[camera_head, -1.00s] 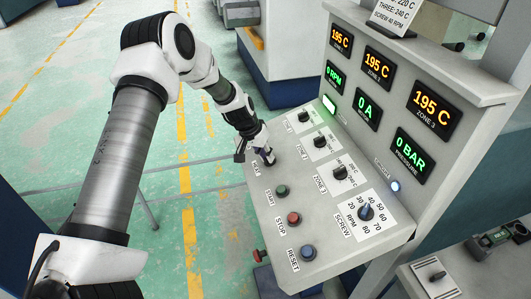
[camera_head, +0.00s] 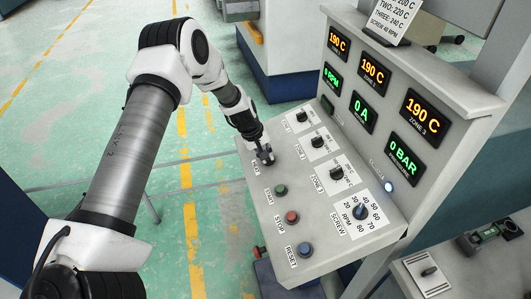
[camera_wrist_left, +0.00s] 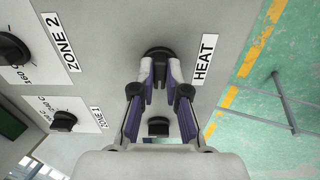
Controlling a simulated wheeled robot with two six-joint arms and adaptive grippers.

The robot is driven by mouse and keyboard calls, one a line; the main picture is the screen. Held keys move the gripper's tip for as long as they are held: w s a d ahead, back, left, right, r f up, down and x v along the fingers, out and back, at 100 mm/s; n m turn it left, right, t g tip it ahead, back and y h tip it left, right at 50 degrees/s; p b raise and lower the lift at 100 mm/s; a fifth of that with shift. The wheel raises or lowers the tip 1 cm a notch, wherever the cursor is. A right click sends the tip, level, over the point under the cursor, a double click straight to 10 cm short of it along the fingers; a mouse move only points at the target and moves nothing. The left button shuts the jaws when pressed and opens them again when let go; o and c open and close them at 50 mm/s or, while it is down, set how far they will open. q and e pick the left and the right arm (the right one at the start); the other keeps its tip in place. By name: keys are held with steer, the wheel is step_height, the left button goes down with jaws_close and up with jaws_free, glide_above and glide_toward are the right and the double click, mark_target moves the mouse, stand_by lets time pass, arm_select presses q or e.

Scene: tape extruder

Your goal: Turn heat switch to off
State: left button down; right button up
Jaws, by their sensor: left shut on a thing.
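The heat switch (camera_wrist_left: 158,50) is a black round knob beside the HEAT label (camera_wrist_left: 204,59) in the left wrist view. My left gripper (camera_wrist_left: 160,75) has its two fingertips closed around the knob's near part. In the head view my left gripper (camera_head: 265,157) reaches down to the far left corner of the sloping panel (camera_head: 335,245), and the switch is mostly hidden behind it. My right gripper is in neither view.
Black zone knobs (camera_head: 317,142) stand close to the right of my gripper. The START (camera_head: 281,190), STOP (camera_head: 291,217) and RESET (camera_head: 305,250) buttons line the panel's left side. Temperature displays (camera_head: 373,69) read 190 C. Open green floor lies to the left.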

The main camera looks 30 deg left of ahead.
arm_select(q)
steer(key=shift+s+f, duration=0.15)
steer(key=shift+f, duration=0.05)
stand_by(0.3)
steer(key=c, duration=1.2)
jaws_free()
steer(key=shift+w, duration=0.2)
steer(key=v, duration=1.2)
steer(key=shift+w, duration=0.1)
